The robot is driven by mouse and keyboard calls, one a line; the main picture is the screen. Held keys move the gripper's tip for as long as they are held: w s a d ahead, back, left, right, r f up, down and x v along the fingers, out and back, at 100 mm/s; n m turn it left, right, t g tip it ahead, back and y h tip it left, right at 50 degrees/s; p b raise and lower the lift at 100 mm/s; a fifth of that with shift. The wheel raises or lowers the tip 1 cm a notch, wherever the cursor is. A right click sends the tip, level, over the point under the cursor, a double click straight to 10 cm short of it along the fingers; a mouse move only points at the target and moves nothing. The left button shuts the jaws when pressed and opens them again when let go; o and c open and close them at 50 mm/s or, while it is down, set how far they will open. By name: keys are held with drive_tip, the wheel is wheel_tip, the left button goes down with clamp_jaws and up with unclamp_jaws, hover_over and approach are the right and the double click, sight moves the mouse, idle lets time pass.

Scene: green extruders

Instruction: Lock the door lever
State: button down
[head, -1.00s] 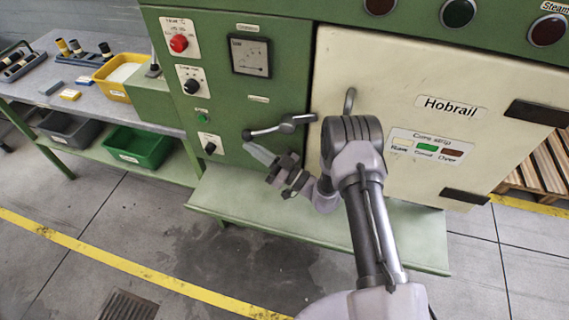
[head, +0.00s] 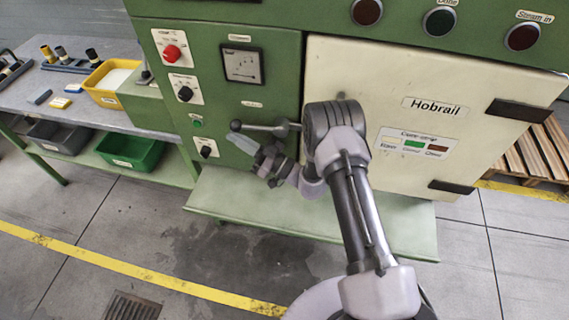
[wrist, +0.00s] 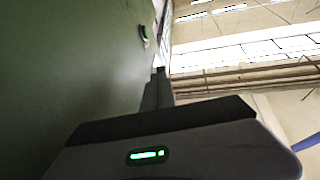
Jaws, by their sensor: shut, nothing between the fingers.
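The door lever (head: 262,127) is a dark grey bar with a black ball at its left end. It lies about level on the green panel, just left of the cream door (head: 390,70). The door looks shut; my arm covers part of its left edge and the lever's right end. In the wrist view my gripper's body and a dark finger (wrist: 159,90) show beside a green wall; the lever cannot be made out there.
The green panel has a red knob (head: 172,53), a black knob (head: 185,94), a gauge (head: 242,64) and a black switch (head: 206,152) near the lever. A green ledge (head: 225,195) juts out below. A workbench (head: 95,110) with bins stands left.

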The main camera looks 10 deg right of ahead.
idle(0.3)
wheel_tip(320, 180, down, 14)
drive_tip(key=s+b, duration=0.2)
drive_tip(key=shift+s+a+b, duration=0.2)
drive_tip(key=shift+s+b, duration=0.2)
drive_tip(key=shift+r, duration=0.15)
